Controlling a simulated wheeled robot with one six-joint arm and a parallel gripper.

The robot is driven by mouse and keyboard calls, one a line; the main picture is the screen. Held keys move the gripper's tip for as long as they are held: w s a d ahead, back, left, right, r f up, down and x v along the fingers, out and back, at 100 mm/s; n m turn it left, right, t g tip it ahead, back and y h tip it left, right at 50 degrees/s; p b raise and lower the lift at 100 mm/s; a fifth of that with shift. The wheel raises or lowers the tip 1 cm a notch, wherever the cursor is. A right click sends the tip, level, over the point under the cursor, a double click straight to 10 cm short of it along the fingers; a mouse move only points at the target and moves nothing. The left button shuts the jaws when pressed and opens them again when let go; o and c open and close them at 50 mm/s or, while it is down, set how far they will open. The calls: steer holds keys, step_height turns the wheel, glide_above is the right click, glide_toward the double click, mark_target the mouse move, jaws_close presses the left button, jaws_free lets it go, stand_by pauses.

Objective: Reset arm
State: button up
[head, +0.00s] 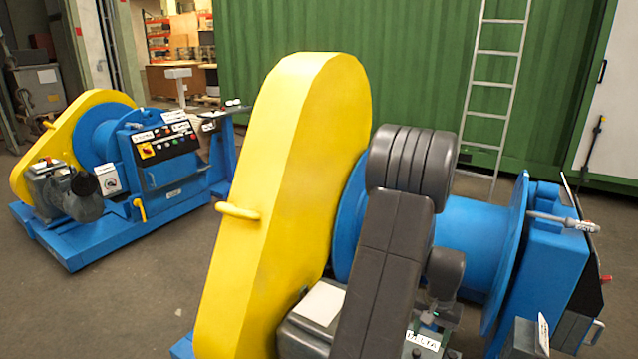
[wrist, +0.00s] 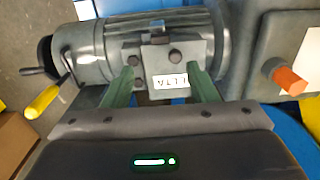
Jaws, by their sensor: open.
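My gripper (wrist: 162,85) shows in the wrist view with its two green fingers spread apart and nothing held between them. The fingers reach toward a grey ribbed motor (wrist: 95,52), on either side of a small terminal block with a white label (wrist: 170,80). I cannot tell whether the fingers touch it. In the head view my dark arm hangs in front of the nearer machine, with its blue drum (head: 470,245) and yellow chain guard (head: 285,190). The arm hides part of the drum and motor area.
A yellow-handled lever (wrist: 42,101) sits left of the motor and an orange cap (wrist: 290,80) right of it. A second blue winch (head: 160,170) stands at the left in the head view. A ladder (head: 492,85) leans on the green wall (head: 400,60). Floor between the machines is clear.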

step_height(320, 180, down, 12)
steer(key=shift+f, duration=0.2)
steer(key=shift+r+n, duration=0.25)
steer(key=shift+n, duration=0.15)
steer(key=shift+s+n+p, duration=0.1)
steer(key=shift+n+p, duration=0.4)
steer(key=n+p, duration=0.5)
steer(key=shift+r, duration=0.15)
step_height(320, 180, up, 12)
steer(key=b, duration=0.1)
steer(key=shift+r, duration=0.15)
